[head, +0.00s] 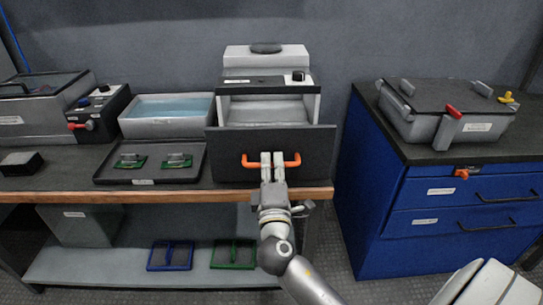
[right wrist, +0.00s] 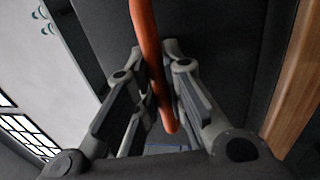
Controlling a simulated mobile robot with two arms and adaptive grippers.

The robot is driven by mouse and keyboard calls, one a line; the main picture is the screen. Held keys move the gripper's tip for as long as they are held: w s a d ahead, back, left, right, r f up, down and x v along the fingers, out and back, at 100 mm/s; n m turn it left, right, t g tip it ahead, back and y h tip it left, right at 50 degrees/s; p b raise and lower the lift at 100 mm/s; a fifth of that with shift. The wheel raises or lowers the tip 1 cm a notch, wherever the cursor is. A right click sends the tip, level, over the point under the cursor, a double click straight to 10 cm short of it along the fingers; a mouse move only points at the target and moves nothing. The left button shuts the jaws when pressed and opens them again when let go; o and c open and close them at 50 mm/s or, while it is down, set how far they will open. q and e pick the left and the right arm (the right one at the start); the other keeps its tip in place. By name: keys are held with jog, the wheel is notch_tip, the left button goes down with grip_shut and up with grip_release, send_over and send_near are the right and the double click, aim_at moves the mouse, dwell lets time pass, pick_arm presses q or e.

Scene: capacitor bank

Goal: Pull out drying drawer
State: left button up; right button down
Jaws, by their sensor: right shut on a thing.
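The drying drawer (head: 222,152) has a dark front panel with an orange bar handle (head: 250,161). It stands out in front of its grey housing (head: 222,103), and the light inside of the drawer shows behind the panel. My right gripper (head: 272,157) reaches up from below and is shut on the middle of the handle. In the right wrist view the orange handle (right wrist: 144,35) runs between the two fingers (right wrist: 162,85), with the dark panel behind it. My left gripper is not in view.
A black tray (head: 180,177) with two green-based parts and a water bath (head: 166,114) stand left of the drawer. A blue cabinet (head: 378,215) with a lidded grey box (head: 437,122) stands at the right, across a floor gap. The bench's wooden edge (head: 150,197) runs below the drawer.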

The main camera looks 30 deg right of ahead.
jog(key=shift+s+a, duration=0.25)
jog(key=shift+s, duration=0.15)
jog(key=c, duration=1.5)
grip_release()
jog(key=shift+s, duration=0.1)
jog(key=v, duration=1.2)
